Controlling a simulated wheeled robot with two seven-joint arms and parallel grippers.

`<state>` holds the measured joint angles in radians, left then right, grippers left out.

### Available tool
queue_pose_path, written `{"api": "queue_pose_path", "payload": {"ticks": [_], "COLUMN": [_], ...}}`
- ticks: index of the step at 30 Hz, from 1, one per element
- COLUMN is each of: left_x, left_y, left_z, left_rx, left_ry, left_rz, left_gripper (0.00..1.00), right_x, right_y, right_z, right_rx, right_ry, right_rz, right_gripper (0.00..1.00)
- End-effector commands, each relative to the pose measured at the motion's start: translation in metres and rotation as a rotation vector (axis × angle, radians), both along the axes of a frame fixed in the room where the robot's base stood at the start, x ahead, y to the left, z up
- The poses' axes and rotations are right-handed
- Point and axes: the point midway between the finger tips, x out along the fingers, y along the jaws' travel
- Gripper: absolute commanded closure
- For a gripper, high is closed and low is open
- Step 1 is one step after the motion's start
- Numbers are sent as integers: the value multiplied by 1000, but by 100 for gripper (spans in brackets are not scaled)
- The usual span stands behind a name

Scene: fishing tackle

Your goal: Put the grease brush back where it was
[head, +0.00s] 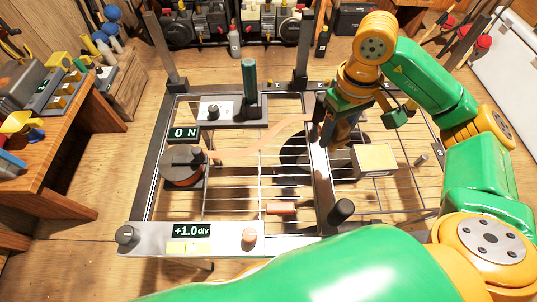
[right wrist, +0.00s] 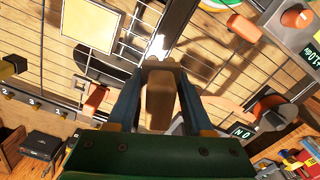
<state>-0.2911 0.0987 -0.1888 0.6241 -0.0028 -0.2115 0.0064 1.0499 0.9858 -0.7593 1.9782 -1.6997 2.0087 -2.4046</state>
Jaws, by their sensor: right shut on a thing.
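My right gripper (head: 335,142) is above the wire rack, near its dark crossbar. In the right wrist view its two fingers (right wrist: 160,75) are shut on a brown, handle-like piece, which I take to be the grease brush (right wrist: 160,100). The brush's bristles cannot be made out, and in the head view the gripper and arm mostly hide the held piece. The rack (head: 240,192) has a dark frame with numbered marks along its edge. My left gripper is not in view.
A tan box (head: 375,160) stands on the rack right of the crossbar. A short orange-brown piece (head: 281,208) lies left of it. A round device (head: 182,166), a "0 N" display (head: 185,132), a green-handled post (head: 249,78) and a "+1.0 div" panel (head: 190,231) are around the left side.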

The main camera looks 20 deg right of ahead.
Motion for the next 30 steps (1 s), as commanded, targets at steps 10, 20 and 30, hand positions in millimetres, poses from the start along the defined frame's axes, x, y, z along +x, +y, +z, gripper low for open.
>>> {"api": "queue_pose_path", "payload": {"ticks": [10,20,30], "left_x": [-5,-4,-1], "left_y": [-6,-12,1], "left_z": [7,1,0], "left_rx": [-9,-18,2], "left_ry": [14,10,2], "left_rz": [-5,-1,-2], "left_gripper": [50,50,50], "right_x": [33,50,52], "right_y": [83,118,121], "right_z": [-42,-91,-124], "right_rx": [4,2,0], "right_ry": [6,2,-1], "right_rz": [5,2,2], "right_gripper": [100,100,100]}}
